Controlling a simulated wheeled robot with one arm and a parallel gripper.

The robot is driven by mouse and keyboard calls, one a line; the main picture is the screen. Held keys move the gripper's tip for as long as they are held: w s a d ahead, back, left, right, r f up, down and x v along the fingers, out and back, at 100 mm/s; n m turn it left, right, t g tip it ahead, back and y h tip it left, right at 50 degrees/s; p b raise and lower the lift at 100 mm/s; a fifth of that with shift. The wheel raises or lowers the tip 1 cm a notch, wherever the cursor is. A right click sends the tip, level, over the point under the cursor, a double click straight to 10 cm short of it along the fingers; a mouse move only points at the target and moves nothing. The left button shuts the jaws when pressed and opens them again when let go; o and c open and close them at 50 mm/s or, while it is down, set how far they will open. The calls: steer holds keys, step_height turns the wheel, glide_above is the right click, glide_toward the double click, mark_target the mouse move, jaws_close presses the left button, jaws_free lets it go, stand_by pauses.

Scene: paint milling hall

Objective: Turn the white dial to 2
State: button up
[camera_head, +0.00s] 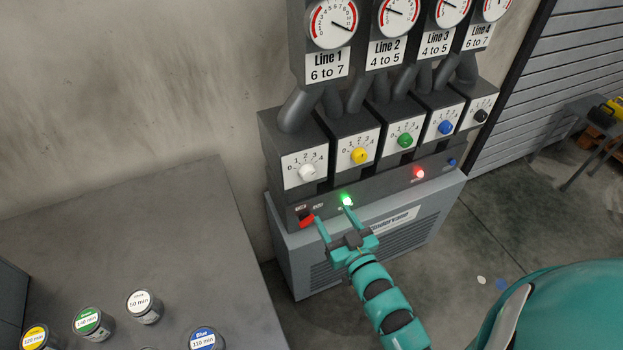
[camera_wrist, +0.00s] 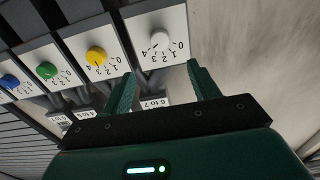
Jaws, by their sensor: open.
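The white dial (camera_head: 308,171) is a round knob on the leftmost white scale plate, marked 0 to 4, on the front of a dark grey machine. It also shows in the wrist view (camera_wrist: 160,41), upside down, beyond the fingertips. Which number its pointer faces is too small to tell. My gripper (camera_head: 333,210) is teal, open and empty. In the head view it shows below the white dial, in front of the lower panel. In the wrist view its two fingers (camera_wrist: 160,73) are spread with the dial between their lines, apart from it.
Yellow (camera_head: 359,156), green (camera_head: 405,140), blue (camera_head: 445,127) and black (camera_head: 480,115) dials sit to the right. A red switch (camera_head: 306,220), a lit green lamp (camera_head: 346,200) and a red lamp (camera_head: 419,172) are below. Labelled cans stand on a grey table (camera_head: 150,230) at left.

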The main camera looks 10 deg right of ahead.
mark_target(310, 177)
steer(key=w+p, duration=0.1)
steer(key=w, duration=0.3)
steer(key=w+a+p, duration=0.1)
steer(key=w, duration=0.3)
steer(key=w+a+p, duration=0.1)
steer(key=w, duration=0.4)
steer(key=shift+a, duration=0.25)
steer(key=shift+w+a+f, duration=0.1)
steer(key=shift+w, duration=0.45)
steer(key=c, duration=1)
